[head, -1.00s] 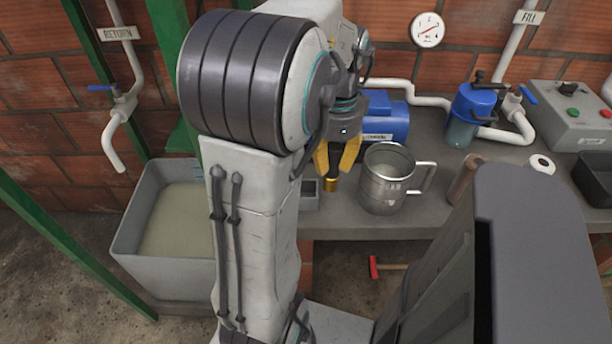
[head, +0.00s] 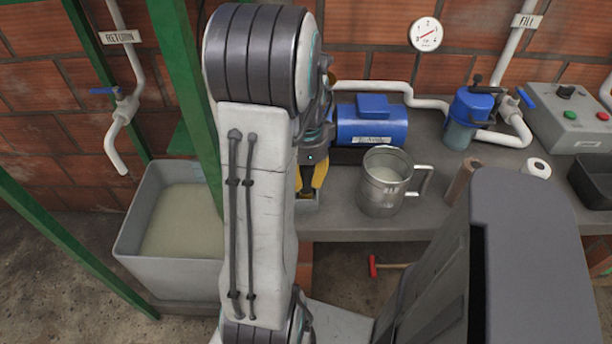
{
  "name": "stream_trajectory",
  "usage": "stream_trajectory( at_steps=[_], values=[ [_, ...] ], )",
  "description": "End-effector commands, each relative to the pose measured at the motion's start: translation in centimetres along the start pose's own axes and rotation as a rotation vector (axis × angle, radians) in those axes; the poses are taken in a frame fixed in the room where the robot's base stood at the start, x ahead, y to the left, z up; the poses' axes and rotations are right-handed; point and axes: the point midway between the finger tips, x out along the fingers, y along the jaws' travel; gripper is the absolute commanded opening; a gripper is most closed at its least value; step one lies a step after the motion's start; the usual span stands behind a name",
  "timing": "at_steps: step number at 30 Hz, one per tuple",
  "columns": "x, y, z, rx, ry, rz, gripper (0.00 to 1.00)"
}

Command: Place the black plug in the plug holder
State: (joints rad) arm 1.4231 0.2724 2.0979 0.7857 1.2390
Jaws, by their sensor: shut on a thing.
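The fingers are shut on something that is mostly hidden. Just below the fingertips is the edge of a small grey box (head: 306,206) on the bench, perhaps the plug holder. Its opening is hidden, and I cannot tell whether the held thing touches it.
The metal jug (head: 384,188) stands close to the right of the gripper. A blue motor (head: 372,122) and a white pipe are behind it. A grey tank (head: 140,235) of murky liquid is at the left. A brown cylinder (head: 461,181) and a white roll (head: 537,168) stand farther right.

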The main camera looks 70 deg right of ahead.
Motion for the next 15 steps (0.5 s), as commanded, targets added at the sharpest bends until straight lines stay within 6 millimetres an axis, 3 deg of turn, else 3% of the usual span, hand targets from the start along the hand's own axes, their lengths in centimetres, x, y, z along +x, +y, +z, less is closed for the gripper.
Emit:
stream_trajectory(
  at_steps=[13, 14, 15],
  values=[
    [0.53, -0.03, -0.03, 0.000, 0.000, -0.001, 0.00],
    [0.46, -0.03, -0.02, 0.000, 0.000, -0.001, 0.29],
    [0.41, -0.02, -0.02, 0.000, 0.000, -0.001, 0.32]
  ],
)
